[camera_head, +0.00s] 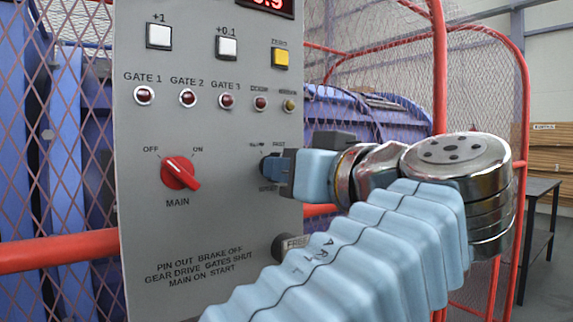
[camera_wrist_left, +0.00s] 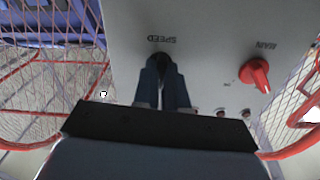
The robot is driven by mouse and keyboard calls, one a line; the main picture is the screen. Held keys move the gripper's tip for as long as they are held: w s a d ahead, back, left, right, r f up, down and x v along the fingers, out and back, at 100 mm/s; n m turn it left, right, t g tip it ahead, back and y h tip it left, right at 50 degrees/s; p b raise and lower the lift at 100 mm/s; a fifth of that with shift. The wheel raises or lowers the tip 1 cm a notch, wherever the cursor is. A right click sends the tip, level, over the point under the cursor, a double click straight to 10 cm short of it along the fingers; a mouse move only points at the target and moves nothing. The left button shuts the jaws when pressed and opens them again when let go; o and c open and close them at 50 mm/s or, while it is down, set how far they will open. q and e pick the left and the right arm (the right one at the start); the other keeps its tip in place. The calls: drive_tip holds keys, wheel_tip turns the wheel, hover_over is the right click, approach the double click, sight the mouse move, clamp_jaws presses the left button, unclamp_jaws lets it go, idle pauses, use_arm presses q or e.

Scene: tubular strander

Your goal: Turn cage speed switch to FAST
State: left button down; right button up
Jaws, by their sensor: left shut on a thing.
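The grey control panel (camera_head: 225,130) fills the middle of the head view. My left gripper (camera_head: 272,168) is at the panel's right part, its fingers closed around the cage speed switch. In the left wrist view the gripper (camera_wrist_left: 161,90) points straight at the panel, and the dark knob of the cage speed switch (camera_wrist_left: 160,60) shows between its fingertips, under upside-down SPEED lettering. In the head view small labels, one reading FAST, show around the fingers. The fingers hide most of the knob, so I cannot tell which way it points. My right gripper is not in view.
A red MAIN switch (camera_head: 180,173) sits left of the gripper. Push buttons (camera_head: 227,47) and gate lamps (camera_head: 188,98) are above. Red-framed mesh guards (camera_head: 480,75) stand behind the panel.

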use_arm(q)
drive_tip(key=shift+m+p, duration=0.55)
drive_tip(key=shift+m, duration=1.65)
drive_tip(key=c, duration=1.2)
unclamp_jaws()
drive_tip(key=v, duration=1.4)
